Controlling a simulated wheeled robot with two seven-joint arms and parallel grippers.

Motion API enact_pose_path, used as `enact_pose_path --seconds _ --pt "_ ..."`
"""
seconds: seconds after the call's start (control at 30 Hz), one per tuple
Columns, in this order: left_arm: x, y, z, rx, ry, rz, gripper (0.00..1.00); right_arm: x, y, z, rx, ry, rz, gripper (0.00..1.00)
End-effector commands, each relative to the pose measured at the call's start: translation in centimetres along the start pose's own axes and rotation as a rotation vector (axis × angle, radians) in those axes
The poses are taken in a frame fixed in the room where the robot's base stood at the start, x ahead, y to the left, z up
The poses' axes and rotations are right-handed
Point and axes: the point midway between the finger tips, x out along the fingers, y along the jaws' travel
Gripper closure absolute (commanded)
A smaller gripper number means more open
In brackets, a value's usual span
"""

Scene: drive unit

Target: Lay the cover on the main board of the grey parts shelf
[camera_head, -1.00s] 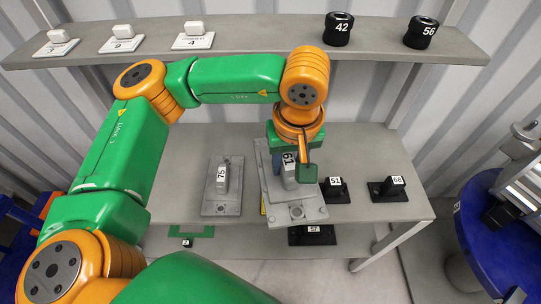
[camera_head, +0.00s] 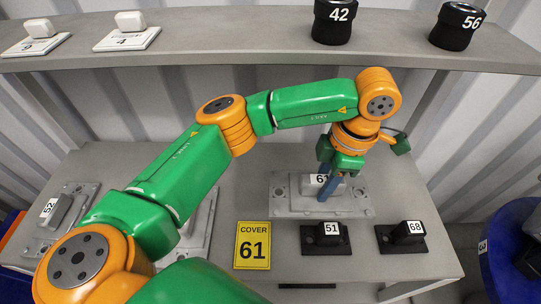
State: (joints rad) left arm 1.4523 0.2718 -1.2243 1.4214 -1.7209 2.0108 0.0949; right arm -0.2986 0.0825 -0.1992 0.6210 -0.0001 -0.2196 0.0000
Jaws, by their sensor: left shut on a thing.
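The cover, a light grey plate with a raised block marked 61 (camera_head: 290,207), is at the middle of the grey parts shelf's main board (camera_head: 200,163), long side running left to right. I cannot tell whether it touches the board or hangs just above it. My left gripper (camera_head: 332,185) points down with its blue fingers shut on the block, partly hiding it. My right gripper is not in view.
A yellow COVER 61 label (camera_head: 252,245) lies in front of the cover. Black parts 51 (camera_head: 325,239) and 68 (camera_head: 402,238) stand at the front right. Grey part 52 (camera_head: 61,211) is far left. The upper shelf (camera_head: 240,50) holds black cylinders 42 (camera_head: 332,22) and 56 (camera_head: 457,26).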

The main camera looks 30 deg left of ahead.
Motion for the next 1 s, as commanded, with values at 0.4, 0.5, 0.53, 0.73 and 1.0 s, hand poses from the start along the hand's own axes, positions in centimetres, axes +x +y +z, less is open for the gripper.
enact_pose_path --seconds 0.4,0.5,0.53,0.73,1.0 --pt "6.9 4.4 -4.9 0.0 0.001 0.0 1.0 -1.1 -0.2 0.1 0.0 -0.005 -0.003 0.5" --pt "8.4 5.0 -5.7 0.0 0.004 -0.001 1.0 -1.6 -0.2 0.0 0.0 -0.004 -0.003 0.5" --pt "8.9 4.9 -5.4 0.003 0.003 -0.003 1.0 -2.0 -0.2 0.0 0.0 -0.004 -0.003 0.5" --pt "11.2 5.0 -5.0 0.004 0.0 0.002 1.0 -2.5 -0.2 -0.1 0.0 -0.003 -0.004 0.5" --pt "11.6 5.0 -4.9 0.004 0.0 0.002 0.58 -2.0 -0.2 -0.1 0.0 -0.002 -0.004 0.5"
